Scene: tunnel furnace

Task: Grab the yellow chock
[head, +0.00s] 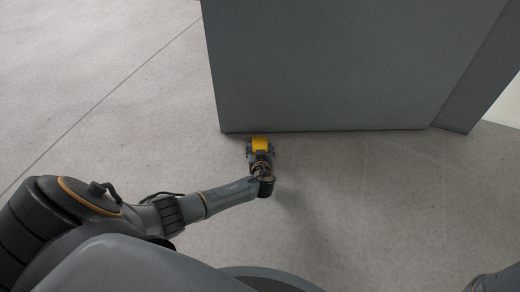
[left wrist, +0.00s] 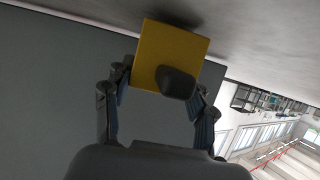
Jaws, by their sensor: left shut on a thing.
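The yellow chock (head: 260,144) is in the head view, at the foot of the large grey panel. My left gripper (head: 261,153) is shut on it, reaching in from the left. In the left wrist view the chock (left wrist: 168,50) shows as a yellow block between the two fingers of the left gripper (left wrist: 160,85), with a dark rounded part over its lower right. I cannot tell whether the chock still touches the floor. My right gripper is not clearly seen; only a bit of dark arm shows at the lower right corner of the head view.
A large grey panel (head: 340,65) stands right behind the chock, its lower edge close to the gripper. Bare concrete floor (head: 110,70) lies open to the left, and more clear floor (head: 390,200) lies to the right.

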